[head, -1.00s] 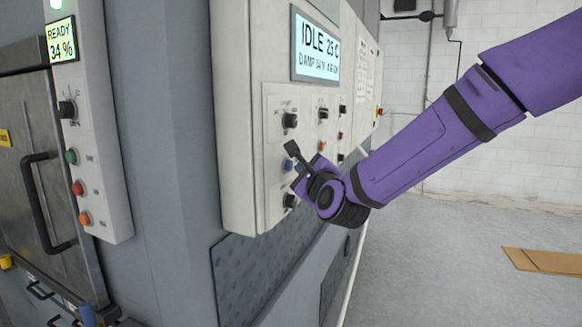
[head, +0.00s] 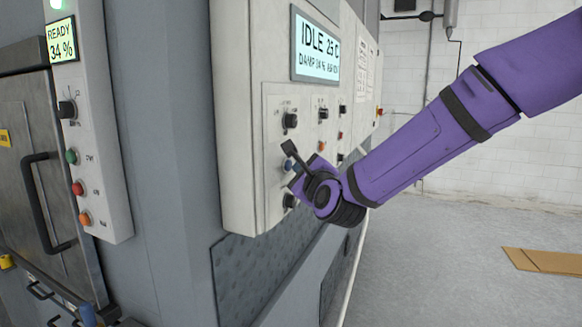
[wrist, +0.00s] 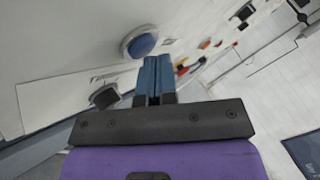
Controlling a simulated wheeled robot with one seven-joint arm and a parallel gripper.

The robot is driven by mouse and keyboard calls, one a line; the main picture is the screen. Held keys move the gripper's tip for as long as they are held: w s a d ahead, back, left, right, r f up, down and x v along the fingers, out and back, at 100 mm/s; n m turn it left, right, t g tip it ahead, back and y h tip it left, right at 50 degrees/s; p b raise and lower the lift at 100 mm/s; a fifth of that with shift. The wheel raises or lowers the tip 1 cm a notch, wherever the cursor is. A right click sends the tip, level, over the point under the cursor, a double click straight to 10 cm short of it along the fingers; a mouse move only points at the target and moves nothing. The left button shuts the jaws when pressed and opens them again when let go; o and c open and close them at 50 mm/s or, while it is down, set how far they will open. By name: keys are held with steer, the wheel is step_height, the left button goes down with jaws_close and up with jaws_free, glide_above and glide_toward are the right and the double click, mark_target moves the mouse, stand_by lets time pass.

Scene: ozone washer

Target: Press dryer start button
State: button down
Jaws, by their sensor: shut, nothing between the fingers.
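The dryer control panel (head: 272,215) is pale, with a screen (head: 316,47) reading IDLE 25 C and DAMP. A blue button (head: 286,165) sits at its lower left, partly covered by my gripper (head: 297,167). In the wrist view the blue button (wrist: 141,44) has a pale ring and lies just above and left of my blue fingertips (wrist: 153,63). The fingers are shut and empty. They look close to the panel face; I cannot tell if they touch it. No label marking a start button is readable.
A black knob (head: 290,120) is above the blue button and another knob (head: 289,200) is below it. A second panel (head: 100,190) at left reads READY 34 %, with green, red and orange buttons. The floor at right is open, with flat cardboard (head: 540,261).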

steer(key=shift+a, duration=0.15)
stand_by(0.5)
steer(key=shift+s+d, duration=0.3)
steer(key=shift+d, duration=0.55)
steer(key=shift+d, duration=0.1)
steer(key=shift+s+d, duration=0.3)
steer(key=shift+d, duration=0.45)
steer(key=shift+s+d, duration=0.25)
steer(key=shift+d, duration=0.5)
steer(key=shift+s+d, duration=0.3)
steer(key=shift+d, duration=0.45)
